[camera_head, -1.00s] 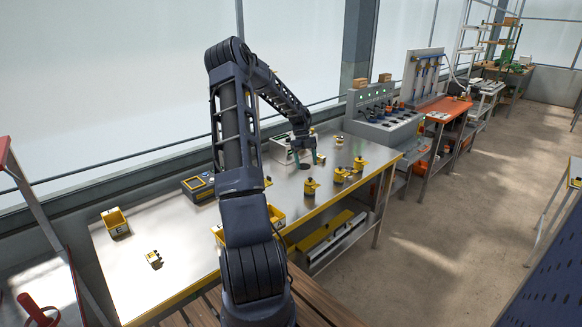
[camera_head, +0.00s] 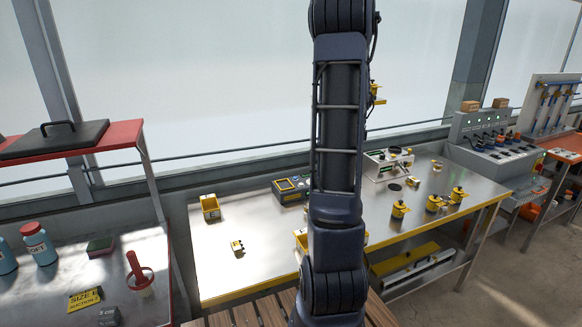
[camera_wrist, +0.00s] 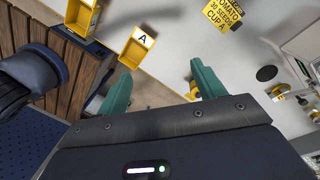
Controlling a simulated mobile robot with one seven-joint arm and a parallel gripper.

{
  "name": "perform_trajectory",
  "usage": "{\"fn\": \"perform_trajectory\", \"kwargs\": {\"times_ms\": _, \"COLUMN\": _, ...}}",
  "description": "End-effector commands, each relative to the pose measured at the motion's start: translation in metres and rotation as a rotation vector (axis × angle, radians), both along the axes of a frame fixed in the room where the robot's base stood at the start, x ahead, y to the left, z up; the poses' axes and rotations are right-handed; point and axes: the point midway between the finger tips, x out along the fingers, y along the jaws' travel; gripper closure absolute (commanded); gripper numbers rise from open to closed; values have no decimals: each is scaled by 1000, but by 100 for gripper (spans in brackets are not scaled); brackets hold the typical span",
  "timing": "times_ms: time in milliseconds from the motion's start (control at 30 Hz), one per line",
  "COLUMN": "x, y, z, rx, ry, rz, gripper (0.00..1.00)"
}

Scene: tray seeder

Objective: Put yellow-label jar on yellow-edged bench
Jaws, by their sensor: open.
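The yellow-edged bench (camera_head: 262,268) is a steel table with a yellow front edge, in the middle of the head view. Several small yellow-and-dark pots stand toward its right end, among them one pot (camera_head: 400,210) near the front edge. I cannot tell which thing, if any, is the yellow-label jar; no jar with a clear yellow label shows. My gripper (camera_wrist: 160,87) is open in the wrist view, its two green fingers apart with nothing seen between them. In the head view my raised arm hides most of the gripper area.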

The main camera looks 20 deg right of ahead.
Motion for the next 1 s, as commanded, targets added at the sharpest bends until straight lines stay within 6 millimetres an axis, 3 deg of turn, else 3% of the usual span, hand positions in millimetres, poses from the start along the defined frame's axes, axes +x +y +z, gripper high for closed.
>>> {"fn": "perform_trajectory", "kwargs": {"times_ms": 100, "x": -4, "y": 39, "z": 23, "rx": 5, "ry": -61, "rz": 192, "gripper": 32}}
{"fn": "perform_trajectory", "kwargs": {"times_ms": 467, "x": -34, "y": 148, "z": 73, "rx": -25, "ry": -219, "rz": 789, "gripper": 32}}
{"fn": "perform_trajectory", "kwargs": {"times_ms": 700, "x": -69, "y": 214, "z": 96, "rx": -87, "ry": -301, "rz": 1191, "gripper": 32}}
{"fn": "perform_trajectory", "kwargs": {"times_ms": 1000, "x": -124, "y": 283, "z": 109, "rx": -211, "ry": -361, "rz": 1690, "gripper": 32}}
